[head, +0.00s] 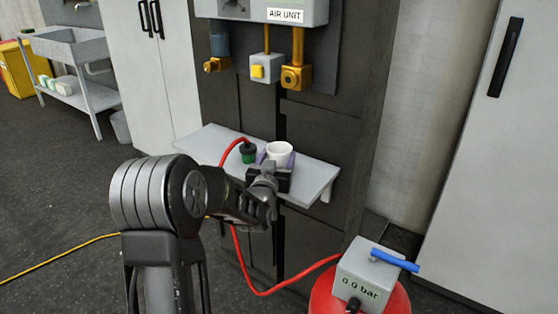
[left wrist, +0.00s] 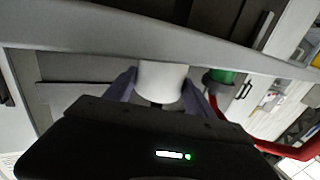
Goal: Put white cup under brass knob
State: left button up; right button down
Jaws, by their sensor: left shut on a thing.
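The white cup (head: 279,152) is upright at the grey shelf, between the purple fingers of my left gripper (head: 278,160). The left wrist view also shows the white cup (left wrist: 162,82) with a finger on each side, and the left gripper (left wrist: 165,88) is shut on it. I cannot tell whether the cup's base touches the shelf. The brass knob (head: 292,77) is on the brass fitting under the air unit, above the shelf and a little right of the cup. My right gripper is in neither view.
The grey shelf (head: 315,180) has a green-and-black hose fitting (head: 248,152) left of the cup, with a red hose (head: 232,150). A yellow button box (head: 265,68) hangs beside the brass fitting. A red tank (head: 340,297) with a gauge box stands at lower right.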

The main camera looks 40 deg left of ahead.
pick_arm(q)
notch_tip(320, 180, up, 10)
jog(key=p, duration=0.1)
dwell(0.4)
jog(key=shift+d, duration=0.1)
dwell(0.4)
jog(key=d+f+m+h+p, duration=0.2)
jog(key=d+p, duration=0.3)
jog(key=d, duration=0.6)
jog(key=d+f+m+t+h+p, duration=0.1)
jog(key=d+f+m+h+p, duration=0.1)
jog(key=d+p, duration=0.4)
jog(key=d+f+h, duration=0.1)
jog(key=d, duration=0.3)
jog(key=shift+w+d+h, duration=0.25)
jog(key=shift+d+h, duration=0.05)
jog(key=shift+d, duration=0.1)
jog(key=shift+m+t+h, duration=0.3)
jog(key=shift+m+h, duration=0.1)
jog(key=shift+h, duration=0.5)
jog(key=s+d, duration=0.1)
jog(key=d, duration=0.1)
jog(key=s+d+f+p, duration=0.1)
jog(key=d, duration=0.1)
jog(key=s+d+p, duration=0.1)
jog(key=d, duration=0.1)
jog(key=shift+d+f, duration=0.4)
